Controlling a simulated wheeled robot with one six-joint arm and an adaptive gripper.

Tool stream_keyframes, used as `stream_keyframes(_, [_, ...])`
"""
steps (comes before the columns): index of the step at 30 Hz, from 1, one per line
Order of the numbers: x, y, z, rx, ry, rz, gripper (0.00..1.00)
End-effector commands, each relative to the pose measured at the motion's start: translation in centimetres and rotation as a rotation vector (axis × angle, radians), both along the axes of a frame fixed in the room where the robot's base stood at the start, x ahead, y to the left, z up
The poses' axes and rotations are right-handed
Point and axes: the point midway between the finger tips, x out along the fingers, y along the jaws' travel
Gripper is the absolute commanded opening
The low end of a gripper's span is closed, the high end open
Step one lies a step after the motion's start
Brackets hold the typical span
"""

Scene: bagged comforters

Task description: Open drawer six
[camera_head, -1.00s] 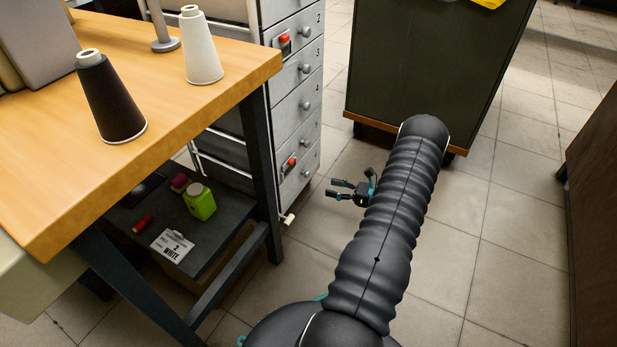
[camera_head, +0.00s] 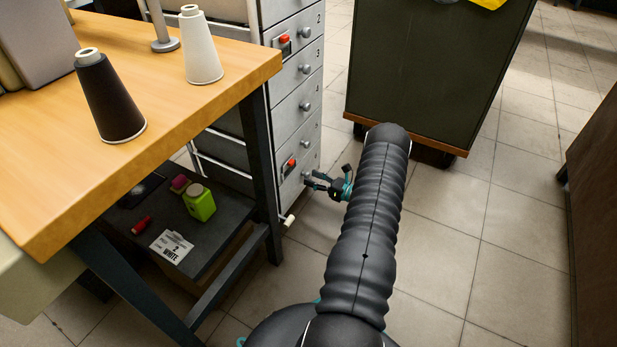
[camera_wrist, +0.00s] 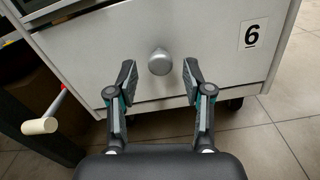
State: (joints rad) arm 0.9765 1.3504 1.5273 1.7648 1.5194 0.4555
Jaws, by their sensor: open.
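Drawer six (camera_wrist: 205,30) is the pale grey bottom drawer front of a cabinet, with a black 6 on a white label (camera_wrist: 253,33) in the wrist view. Its round silver knob (camera_wrist: 160,62) sits between and a little beyond my open fingertips (camera_wrist: 157,75). The fingers stand either side of the knob, with gaps on both sides, and hold nothing. The drawer looks closed.
A red latch (camera_head: 291,164) is on the cabinet above the bottom drawer. A white-tipped rod (camera_wrist: 40,126) sticks out at the lower left. The wooden table (camera_head: 200,105) stands left, a dark green cabinet (camera_head: 435,65) behind my arm. Tiled floor (camera_head: 460,250) is open to the right.

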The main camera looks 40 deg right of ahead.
Motion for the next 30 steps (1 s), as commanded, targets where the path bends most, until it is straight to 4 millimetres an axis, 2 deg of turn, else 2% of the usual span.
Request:
stream_keyframes(6, [1.9, 0.8, 0.0, -0.001, 0.001, 0.0, 0.51])
stream_keyframes(17, [2.3, 0.9, 0.0, 0.0, 0.001, -0.001, 0.51])
stream_keyframes(23, [2.2, 0.9, 0.0, 0.0, 0.0, -0.001, 0.01])
stream_keyframes(30, [2.2, 0.9, 0.0, 0.0, 0.001, 0.0, 0.0])
